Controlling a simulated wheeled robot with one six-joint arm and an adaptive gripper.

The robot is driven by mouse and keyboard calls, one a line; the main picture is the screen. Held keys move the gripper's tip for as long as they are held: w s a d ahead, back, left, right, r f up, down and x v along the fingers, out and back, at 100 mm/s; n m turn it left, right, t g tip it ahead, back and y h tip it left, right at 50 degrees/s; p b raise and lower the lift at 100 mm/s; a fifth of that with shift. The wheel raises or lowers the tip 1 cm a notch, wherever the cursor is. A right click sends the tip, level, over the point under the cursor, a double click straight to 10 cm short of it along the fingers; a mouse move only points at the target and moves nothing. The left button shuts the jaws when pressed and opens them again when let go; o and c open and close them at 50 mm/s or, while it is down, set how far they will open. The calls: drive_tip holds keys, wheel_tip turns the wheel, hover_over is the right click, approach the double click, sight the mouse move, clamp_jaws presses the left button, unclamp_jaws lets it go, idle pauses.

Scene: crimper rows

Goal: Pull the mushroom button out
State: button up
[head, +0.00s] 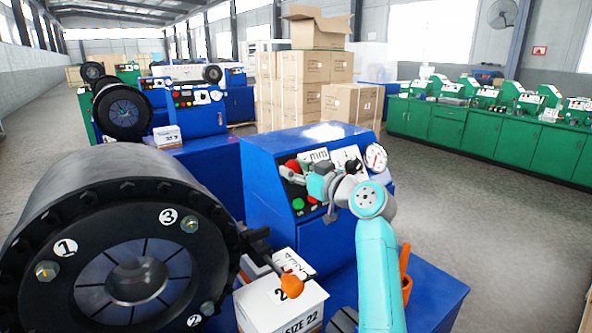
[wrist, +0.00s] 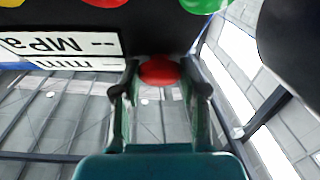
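The red mushroom button (head: 292,166) is on the sloped panel of the blue control cabinet (head: 262,165), left of the display labels. In the wrist view, the button's red head (wrist: 159,71) lies between my two fingertips. My gripper (head: 291,174) reaches it from the right across the panel. In the wrist view, my gripper (wrist: 160,82) has a finger close against each side of the head, with no clear gap, so it looks shut on it. The button's stem and base are hidden, so I cannot tell how far out it stands.
A green button (head: 298,204) and a smaller red button sit below on the panel. A pressure gauge (head: 376,157) stands on the cabinet's right. The large black crimper head (head: 120,235) fills the left. White boxes (head: 282,305) and an orange-tipped lever (head: 291,286) are in front.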

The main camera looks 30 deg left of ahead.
clamp_jaws()
drive_tip(key=shift+s+d+r, duration=0.15)
drive_tip(key=shift+d+r, duration=0.15)
drive_tip(key=shift+d, duration=0.1)
drive_tip(key=o, duration=1)
unclamp_jaws()
drive_tip(key=shift+d+r, duration=0.1)
drive_tip(key=shift+d, duration=0.1)
drive_tip(key=v, duration=1.1)
drive_tip(key=shift+d, duration=0.35)
